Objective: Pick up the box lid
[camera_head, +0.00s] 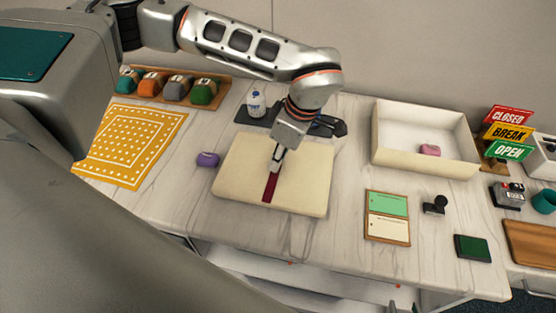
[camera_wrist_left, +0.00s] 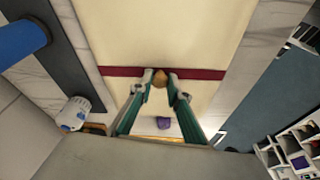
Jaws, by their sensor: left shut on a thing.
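The box lid (camera_head: 235,175) is a flat cream panel with a dark red stripe across it, at the middle of the table. In the left wrist view the lid (camera_wrist_left: 190,35) fills the upper middle, with a small brown knob (camera_wrist_left: 160,77) on its stripe. My left gripper (camera_head: 275,167) points down over the lid, and in the wrist view its fingertips (camera_wrist_left: 160,84) are shut on the knob from both sides. I cannot tell whether the lid touches the table. The open cream box (camera_head: 393,150) stands at the right with a pink item (camera_head: 429,150) inside. My right gripper is not in view.
A purple item (camera_head: 208,159) lies just left of the lid, and a white bottle (camera_head: 256,103) stands behind it. A card tray (camera_head: 387,217), a black stamp (camera_head: 435,205) and coloured signs (camera_head: 507,133) are at the right. A yellow patterned cloth (camera_head: 132,145) lies left.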

